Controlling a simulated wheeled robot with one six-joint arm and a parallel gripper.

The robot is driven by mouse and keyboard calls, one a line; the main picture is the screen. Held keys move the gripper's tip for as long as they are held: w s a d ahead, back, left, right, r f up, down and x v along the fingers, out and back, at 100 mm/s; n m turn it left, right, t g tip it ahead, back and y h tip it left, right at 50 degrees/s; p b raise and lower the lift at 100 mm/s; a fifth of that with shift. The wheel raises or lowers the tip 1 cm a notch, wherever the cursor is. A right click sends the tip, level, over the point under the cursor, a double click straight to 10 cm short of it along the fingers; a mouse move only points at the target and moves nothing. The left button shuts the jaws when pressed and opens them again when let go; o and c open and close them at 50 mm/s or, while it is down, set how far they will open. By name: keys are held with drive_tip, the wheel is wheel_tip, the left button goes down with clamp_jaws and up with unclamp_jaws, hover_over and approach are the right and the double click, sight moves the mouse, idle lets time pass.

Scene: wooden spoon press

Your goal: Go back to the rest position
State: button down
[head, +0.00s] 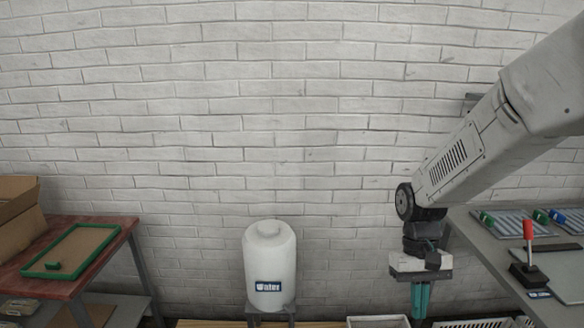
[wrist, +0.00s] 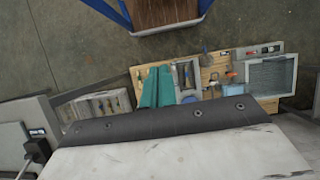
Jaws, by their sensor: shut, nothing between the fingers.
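My gripper (head: 420,300) hangs pointing down at the right of the head view, at the left end of the grey bench. Its teal fingers are shut with nothing between them. In the wrist view the teal fingers (wrist: 157,88) show above the dark edge of my wrist, over a wooden board with tools.
A grey bench (head: 490,250) with a red-handled lever (head: 528,240) stands right. A white water tank (head: 269,265) stands at centre. A red table (head: 95,250) with a green-framed tray (head: 75,248) is left. Crates and a tool board (wrist: 215,75) lie below.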

drive_tip(key=s+d+r+t, duration=0.1)
drive_tip(key=s+r+t, duration=0.5)
drive_tip(key=s+r, duration=0.9)
drive_tip(key=shift+s+d+r, duration=0.15)
drive_tip(key=shift+s+r, duration=0.25)
drive_tip(key=shift+s, duration=0.35)
